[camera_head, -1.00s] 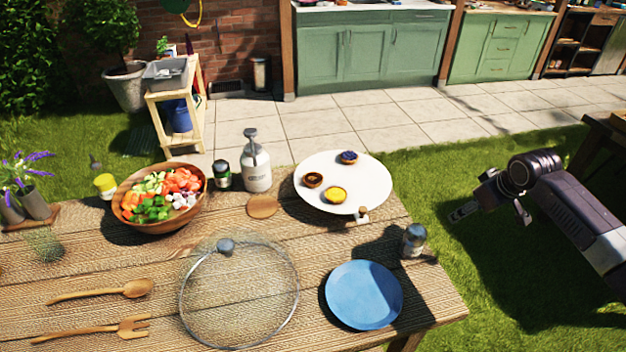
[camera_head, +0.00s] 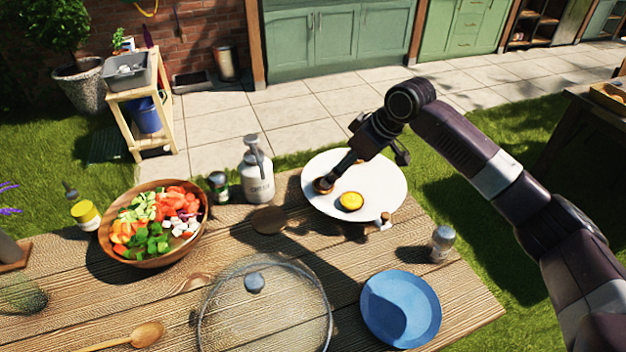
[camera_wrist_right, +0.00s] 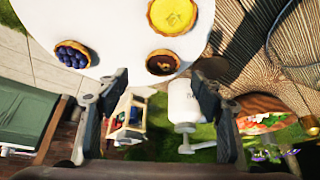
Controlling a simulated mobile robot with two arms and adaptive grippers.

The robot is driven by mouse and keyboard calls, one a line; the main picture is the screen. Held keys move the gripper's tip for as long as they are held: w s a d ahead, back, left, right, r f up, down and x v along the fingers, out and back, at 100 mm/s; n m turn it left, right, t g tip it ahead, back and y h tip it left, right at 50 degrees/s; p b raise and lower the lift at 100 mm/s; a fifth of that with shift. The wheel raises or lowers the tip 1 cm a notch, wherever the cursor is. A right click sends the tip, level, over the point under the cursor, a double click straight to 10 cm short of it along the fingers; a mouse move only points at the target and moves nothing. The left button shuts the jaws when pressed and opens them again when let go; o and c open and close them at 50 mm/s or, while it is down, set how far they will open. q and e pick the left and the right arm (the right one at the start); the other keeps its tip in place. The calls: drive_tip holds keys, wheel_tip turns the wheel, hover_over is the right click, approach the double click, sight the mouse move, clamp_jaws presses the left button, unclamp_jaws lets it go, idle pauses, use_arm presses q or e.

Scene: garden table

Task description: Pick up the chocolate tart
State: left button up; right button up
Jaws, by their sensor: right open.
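The chocolate tart (camera_head: 321,187) sits near the left edge of the white round stand (camera_head: 385,181), partly covered by my right gripper (camera_head: 329,179) in the head view. In the wrist view the dark-filled tart (camera_wrist_right: 163,63) lies just beyond and between the spread fingertips. My right gripper (camera_wrist_right: 164,82) is open with nothing between its fingers. A yellow tart (camera_head: 350,201) is close by on the stand. A blueberry tart (camera_wrist_right: 73,54) shows in the wrist view; my arm hides it in the head view. My left gripper is out of view.
A pump bottle (camera_head: 257,172) and a wooden salad bowl (camera_head: 113,248) stand left of the stand. A shaker (camera_head: 442,243), a blue plate (camera_head: 400,309) and a glass lid (camera_head: 265,310) are nearer the front. Grass lies beyond the table.

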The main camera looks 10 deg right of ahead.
drive_tip(key=x, duration=0.1)
drive_tip(key=p+x, duration=0.1)
drive_tip(key=shift+s+a+f, duration=0.1)
drive_tip(key=shift+a+f, duration=0.05)
drive_tip(key=shift+f, duration=0.25)
drive_tip(key=x, duration=0.2)
drive_tip(key=shift+a+f, duration=0.15)
drive_tip(key=shift+a, duration=0.05)
drive_tip(key=shift+w+a+f, duration=0.2)
drive_tip(key=shift+w+f, duration=0.15)
drive_tip(key=shift+f, duration=0.1)
drive_tip(key=shift+d, duration=0.1)
drive_tip(key=c, duration=1)
drive_tip(key=shift+c, duration=1.1)
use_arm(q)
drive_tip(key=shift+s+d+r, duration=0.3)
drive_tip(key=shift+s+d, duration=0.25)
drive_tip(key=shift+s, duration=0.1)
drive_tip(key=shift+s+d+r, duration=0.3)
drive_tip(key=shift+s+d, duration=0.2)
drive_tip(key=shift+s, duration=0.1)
use_arm(e)
drive_tip(key=shift+r, duration=0.1)
